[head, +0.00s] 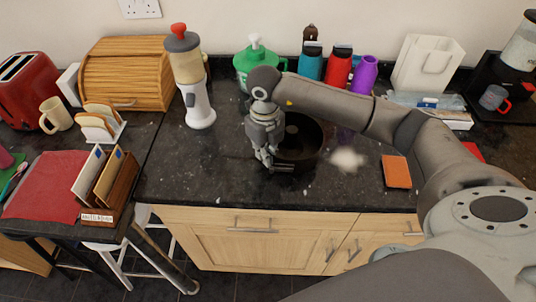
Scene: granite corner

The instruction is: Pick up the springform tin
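The springform tin (308,146) is a dark, round, open vessel on the black granite counter in the head view. My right arm crosses above it from the right and hides part of its far rim. My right gripper (267,160) points down at the tin's left front side, its fingertips at or very near the wall. I cannot tell whether the fingers touch the tin or how far apart they are. My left gripper is out of view.
A white blender-like appliance (198,105) stands left of the tin. A green container (244,68) and several bottles, including a red one (337,70), stand behind. A whitish lump (347,160) and an orange pad (396,172) lie right. Counter in front is clear.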

